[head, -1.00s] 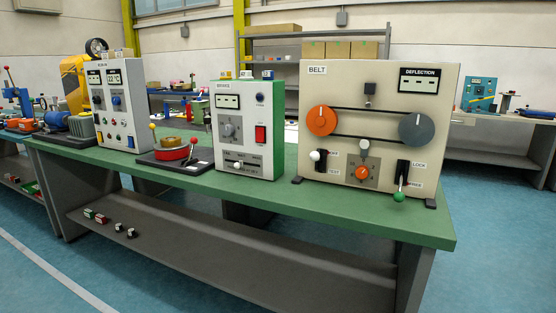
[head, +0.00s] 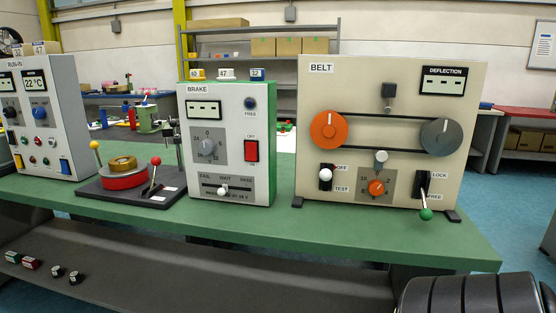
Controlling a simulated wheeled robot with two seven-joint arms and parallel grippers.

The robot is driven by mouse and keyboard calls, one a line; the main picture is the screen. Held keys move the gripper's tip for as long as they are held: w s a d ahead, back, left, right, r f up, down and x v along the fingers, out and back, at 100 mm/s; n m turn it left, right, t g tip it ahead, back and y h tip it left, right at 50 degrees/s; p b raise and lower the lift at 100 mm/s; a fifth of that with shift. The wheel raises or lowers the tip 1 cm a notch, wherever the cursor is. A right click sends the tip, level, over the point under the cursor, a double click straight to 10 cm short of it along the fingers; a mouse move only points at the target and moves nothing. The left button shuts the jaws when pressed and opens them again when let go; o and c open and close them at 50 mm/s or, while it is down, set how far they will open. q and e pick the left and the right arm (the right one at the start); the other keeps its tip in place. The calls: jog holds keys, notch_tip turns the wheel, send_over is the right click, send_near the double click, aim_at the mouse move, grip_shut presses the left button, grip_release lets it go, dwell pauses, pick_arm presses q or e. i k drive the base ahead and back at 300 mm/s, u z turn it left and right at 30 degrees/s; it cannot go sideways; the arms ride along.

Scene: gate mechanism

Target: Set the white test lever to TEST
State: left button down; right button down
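The white test lever (head: 325,175) is a white ball knob at a black slot on the lower left of the beige BELT panel (head: 305,120). OFF is printed beside the slot's top and TEST beside its bottom. The knob shows about mid-slot and seems to stick out towards me; I cannot tell its exact setting. The panel stands on the green bench (head: 330,235). A black segmented rounded part, probably of my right arm, shows at the bottom right. Neither gripper is in view.
The panel also has a green-knobbed LOCK/FREE lever (head: 426,214), an orange dial (head: 376,187), an orange pulley (head: 328,131) and a grey pulley (head: 440,136). The BRAKE box (head: 222,140) stands to its left. The bench front before the panel is clear.

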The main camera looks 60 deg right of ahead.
aim_at(325, 175)
jog(key=z, duration=0.5)
jog(key=i, duration=0.85)
jog(key=z, duration=1.1)
jog(key=i, duration=0.2)
jog(key=z, duration=0.2)
